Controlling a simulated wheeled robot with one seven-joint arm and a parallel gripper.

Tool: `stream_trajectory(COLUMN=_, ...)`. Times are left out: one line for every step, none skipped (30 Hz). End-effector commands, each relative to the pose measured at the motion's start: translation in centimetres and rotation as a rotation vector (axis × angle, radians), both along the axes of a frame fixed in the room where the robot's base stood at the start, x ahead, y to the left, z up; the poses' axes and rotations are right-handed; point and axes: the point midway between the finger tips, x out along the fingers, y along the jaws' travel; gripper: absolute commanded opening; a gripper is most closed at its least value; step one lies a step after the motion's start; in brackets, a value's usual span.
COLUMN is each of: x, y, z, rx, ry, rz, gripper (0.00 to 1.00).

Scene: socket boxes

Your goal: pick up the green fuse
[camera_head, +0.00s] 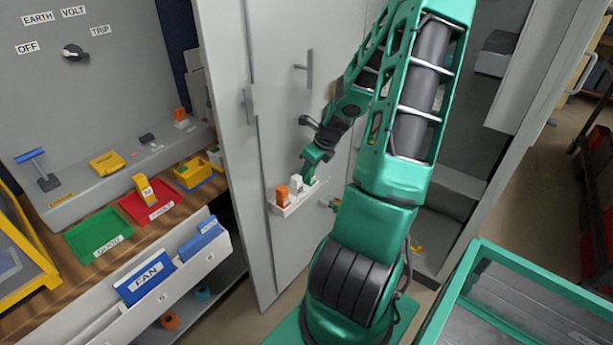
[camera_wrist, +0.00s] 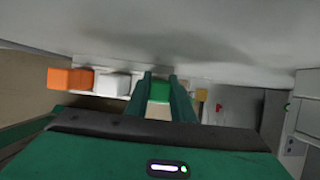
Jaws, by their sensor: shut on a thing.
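The green fuse (camera_wrist: 159,91) shows between the two fingers of my gripper (camera_wrist: 160,80) in the wrist view. My gripper is shut on it. In the head view my gripper (camera_head: 309,180) is at the small white holder (camera_head: 293,206) on the grey cabinet door, and the green fuse cannot be told apart from my green fingers there. An orange fuse (camera_head: 282,195) and a white fuse (camera_head: 297,184) stand in the holder to the left of my gripper. They also show in the wrist view, orange (camera_wrist: 70,79) and white (camera_wrist: 112,84). Whether the green fuse still touches the holder is unclear.
The grey door (camera_head: 270,130) is close behind the holder. At left, a wooden bench carries a green tray (camera_head: 93,236) and a red tray (camera_head: 143,210) with a yellow fuse (camera_head: 144,187). A green-framed cart (camera_head: 463,285) stands at lower right.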

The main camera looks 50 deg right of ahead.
Motion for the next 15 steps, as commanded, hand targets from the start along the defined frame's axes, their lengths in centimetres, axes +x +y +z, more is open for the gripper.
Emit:
stream_trajectory(x=0.0, y=0.0, z=0.1, rx=0.0, ry=0.0, rz=0.0, gripper=0.02)
stream_trajectory(x=0.0, y=0.0, z=0.1, rx=0.0, ry=0.0, rz=0.0, gripper=0.02)
stream_trajectory(x=0.0, y=0.0, z=0.2, rx=-0.001, ry=0.0, rz=0.0, gripper=0.02)
stream_trajectory(x=0.0, y=0.0, z=0.3, rx=-0.001, ry=0.0, rz=0.0, gripper=0.02)
stream_trajectory(x=0.0, y=0.0, z=0.4, rx=-0.001, ry=-0.001, rz=0.0, gripper=0.02)
stream_trajectory(x=0.0, y=0.0, z=0.7, rx=-0.002, ry=-0.001, rz=0.0, gripper=0.02)
stream_trajectory(x=0.0, y=-0.1, z=0.8, rx=-0.003, ry=-0.001, rz=0.0, gripper=0.02)
stream_trajectory(x=0.0, y=-0.1, z=1.1, rx=-0.003, ry=-0.001, rz=0.0, gripper=0.02)
stream_trajectory(x=0.0, y=-0.1, z=1.4, rx=-0.003, ry=0.0, rz=0.0, gripper=0.02)
stream_trajectory(x=0.0, y=-0.1, z=1.6, rx=-0.003, ry=0.0, rz=0.0, gripper=0.02)
stream_trajectory(x=0.0, y=-0.1, z=2.0, rx=-0.004, ry=0.0, rz=0.001, gripper=0.02)
stream_trajectory(x=0.1, y=-0.1, z=2.4, rx=-0.005, ry=-0.001, rz=0.001, gripper=0.02)
stream_trajectory(x=0.1, y=0.0, z=2.8, rx=-0.004, ry=-0.001, rz=0.002, gripper=0.02)
stream_trajectory(x=0.0, y=0.0, z=3.1, rx=-0.004, ry=0.0, rz=0.002, gripper=0.02)
stream_trajectory(x=0.0, y=-0.1, z=3.6, rx=-0.004, ry=0.0, rz=0.0, gripper=0.02)
